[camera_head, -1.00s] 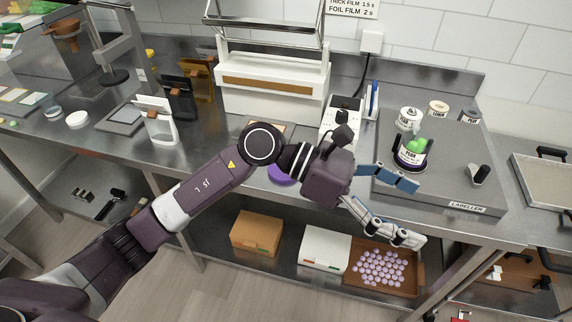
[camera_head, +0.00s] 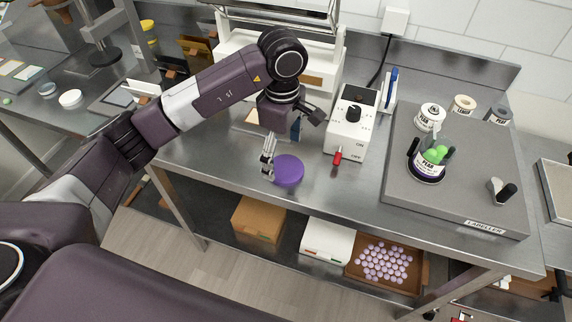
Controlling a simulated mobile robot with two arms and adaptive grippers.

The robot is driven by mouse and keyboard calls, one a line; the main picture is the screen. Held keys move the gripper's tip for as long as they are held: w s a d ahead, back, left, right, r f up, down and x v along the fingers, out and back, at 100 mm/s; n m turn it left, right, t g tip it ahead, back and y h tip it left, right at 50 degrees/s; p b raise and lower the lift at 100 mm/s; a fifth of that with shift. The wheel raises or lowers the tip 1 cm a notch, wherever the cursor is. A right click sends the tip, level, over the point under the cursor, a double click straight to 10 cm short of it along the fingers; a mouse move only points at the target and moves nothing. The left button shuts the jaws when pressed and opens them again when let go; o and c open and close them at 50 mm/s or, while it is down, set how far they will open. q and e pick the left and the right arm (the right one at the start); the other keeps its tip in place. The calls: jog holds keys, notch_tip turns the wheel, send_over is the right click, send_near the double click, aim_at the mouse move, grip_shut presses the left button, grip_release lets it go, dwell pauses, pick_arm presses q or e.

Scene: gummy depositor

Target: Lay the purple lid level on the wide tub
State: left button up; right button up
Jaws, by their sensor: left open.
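The purple lid (camera_head: 289,171) is a round disc on the steel counter, near its front edge. My left gripper (camera_head: 281,145) is open and points down just behind and left of the lid. One finger comes down close by the lid's left edge; whether it touches cannot be told. The other finger is partly hidden behind the hand. A tub (camera_head: 427,173) with a white and purple label stands upright on the grey labeller at the right. Green pieces show at its open top, with dark upright parts beside it. My right gripper is not in view.
A white box with a dark knob (camera_head: 351,117) and a red-handled switch stands between the lid and the labeller (camera_head: 460,205). A shelf below holds a brown tray (camera_head: 416,277) of pale purple pieces.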

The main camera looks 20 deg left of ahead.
aim_at(285, 167)
pick_arm(q)
jog(key=f, duration=0.1)
jog(key=f+p, duration=0.1)
jog(key=shift+w+d+f, duration=0.2)
jog(key=shift+f, duration=0.75)
jog(key=c, duration=0.7)
jog(key=shift+c, duration=0.9)
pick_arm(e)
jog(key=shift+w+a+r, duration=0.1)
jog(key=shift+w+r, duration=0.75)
